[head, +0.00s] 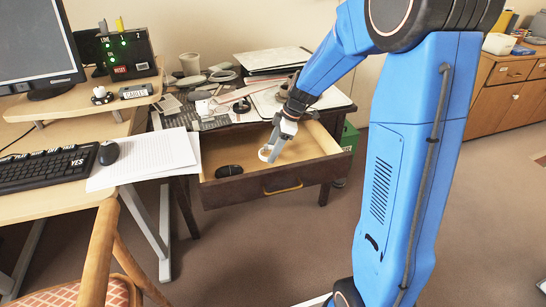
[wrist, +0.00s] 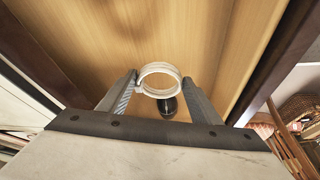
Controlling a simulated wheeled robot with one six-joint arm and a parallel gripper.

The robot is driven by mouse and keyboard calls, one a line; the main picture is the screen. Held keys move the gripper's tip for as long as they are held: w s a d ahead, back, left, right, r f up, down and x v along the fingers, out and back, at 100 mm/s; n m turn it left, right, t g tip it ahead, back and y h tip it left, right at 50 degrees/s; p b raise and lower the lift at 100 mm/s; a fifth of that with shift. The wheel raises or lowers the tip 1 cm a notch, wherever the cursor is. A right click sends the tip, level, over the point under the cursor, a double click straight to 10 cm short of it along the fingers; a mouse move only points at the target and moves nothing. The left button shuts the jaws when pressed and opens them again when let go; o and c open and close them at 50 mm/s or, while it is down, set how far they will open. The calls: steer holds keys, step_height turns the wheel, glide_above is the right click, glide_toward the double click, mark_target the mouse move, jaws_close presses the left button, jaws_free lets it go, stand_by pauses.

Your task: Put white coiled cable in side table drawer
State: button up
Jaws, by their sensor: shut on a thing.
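The white coiled cable (head: 265,153) is held at the tip of my gripper (head: 274,143), over the open drawer. In the wrist view the cable (wrist: 160,72) shows as a white ring between the two fingers of my gripper (wrist: 161,88), which is shut on it. The side table drawer (head: 312,183) is pulled out, with a brass handle and a pale wooden floor. A black mouse-like object lies inside the drawer at the left (head: 229,170). Behind the cable, the wrist view shows the drawer floor (wrist: 110,30). The exact gap between cable and floor is unclear.
The side table (head: 219,123) top is crowded with papers, a cup and small devices. A desk at the left holds a keyboard (head: 48,167), a black mouse (head: 108,152) and paper (head: 152,157) near the drawer. A wooden chair (head: 98,250) stands in front. Floor before the drawer is clear.

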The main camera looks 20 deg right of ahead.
steer(key=shift+a+f, duration=0.1)
steer(key=shift+f, duration=1.85)
steer(key=shift+f, duration=0.1)
steer(key=o, duration=1.1)
steer(key=shift+c, duration=0.2)
steer(key=v, duration=1.2)
steer(key=s+r+m+t+h, duration=0.1)
steer(key=s+r+m, duration=0.25)
steer(key=s, duration=0.45)
steer(key=s+r+m+h, duration=0.1)
steer(key=s+r+m, duration=0.25)
steer(key=s, duration=0.55)
steer(key=s+d+m+t+h, duration=0.1)
steer(key=s+m, duration=0.7)
steer(key=s, duration=0.8)
steer(key=shift+d+f+t+h, duration=0.15)
steer(key=shift+t+h, duration=0.45)
steer(key=shift+t, duration=0.2)
